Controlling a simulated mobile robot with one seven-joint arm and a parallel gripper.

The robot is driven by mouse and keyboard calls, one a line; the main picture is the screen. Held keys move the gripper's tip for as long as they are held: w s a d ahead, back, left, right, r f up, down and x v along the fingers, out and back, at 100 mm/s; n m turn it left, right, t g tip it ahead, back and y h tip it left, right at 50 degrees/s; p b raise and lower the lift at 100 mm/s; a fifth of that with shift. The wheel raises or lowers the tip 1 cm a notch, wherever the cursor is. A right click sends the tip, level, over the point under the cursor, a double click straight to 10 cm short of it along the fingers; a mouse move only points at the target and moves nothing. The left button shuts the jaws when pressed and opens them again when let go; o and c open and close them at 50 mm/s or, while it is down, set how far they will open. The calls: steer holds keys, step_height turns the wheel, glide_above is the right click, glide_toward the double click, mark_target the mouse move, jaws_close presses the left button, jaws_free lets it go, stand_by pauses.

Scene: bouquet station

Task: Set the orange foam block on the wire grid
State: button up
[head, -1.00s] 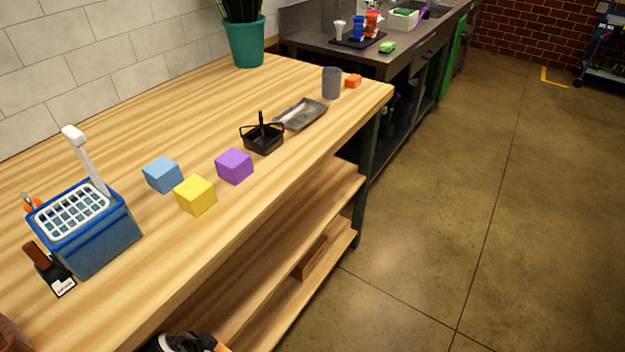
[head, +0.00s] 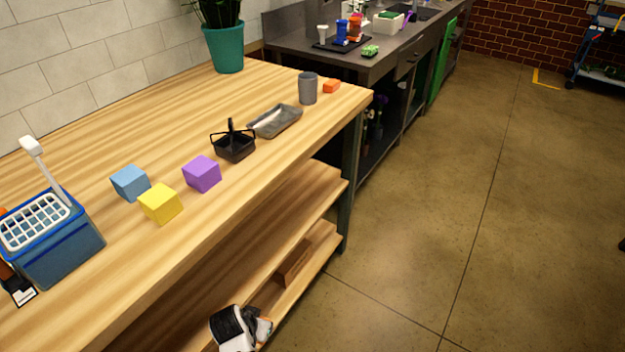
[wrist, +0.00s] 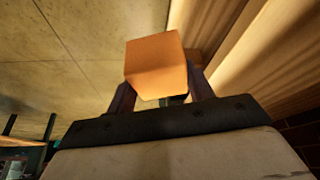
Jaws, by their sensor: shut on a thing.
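The orange foam block (wrist: 155,62) is between the two dark fingers of my gripper (wrist: 161,92) in the wrist view, held clear in the air. The gripper is shut on it. In the head view, a white and black part of my arm (head: 232,330) shows at the bottom edge, low in front of the table. The block cannot be made out clearly there. A white grid (head: 36,222), which looks like the wire grid, sits on top of a blue bin (head: 62,252) at the table's left end. No block lies on the grid.
Blue (head: 130,183), yellow (head: 160,203) and purple (head: 202,174) cubes stand right of the bin. Beyond are a black basket (head: 234,147), grey tray (head: 276,121), grey cup (head: 307,88) and small orange piece (head: 332,86). The floor at right is clear.

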steer(key=w+d+f+n, duration=0.1)
steer(key=w+d+f, duration=0.1)
steer(key=w+d, duration=0.2)
steer(key=w+d+f+n+y, duration=0.1)
steer(key=w+d, duration=0.3)
steer(key=d, duration=0.7)
steer(key=shift+w+f+n, duration=0.25)
steer(key=shift+f+n, duration=0.2)
steer(key=shift+n, duration=0.15)
steer(key=shift+s, duration=0.1)
